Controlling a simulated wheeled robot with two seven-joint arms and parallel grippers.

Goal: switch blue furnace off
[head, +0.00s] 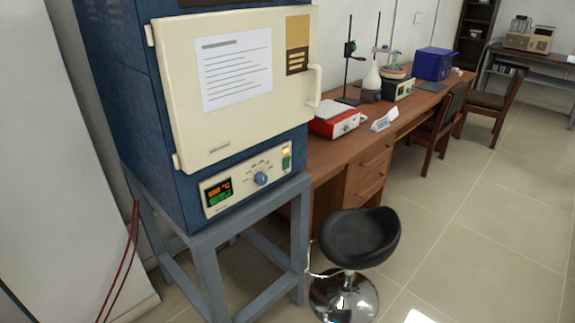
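The blue furnace (178,130) stands at the left on a grey-blue metal stand (210,245). Its cream door (235,130) looks shut, with a paper notice (236,70) on it and a handle (314,86) at its right edge. The display shows red and green digits, too small to read surely. Neither of my grippers is in view.
A black stool (358,238) stands right of the stand. A long wooden desk (345,150) behind it carries a red and white device (336,118), a flask (371,78) and a blue box (433,63). Chairs (446,115) stand along the desk. The tiled floor (480,220) at right is clear.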

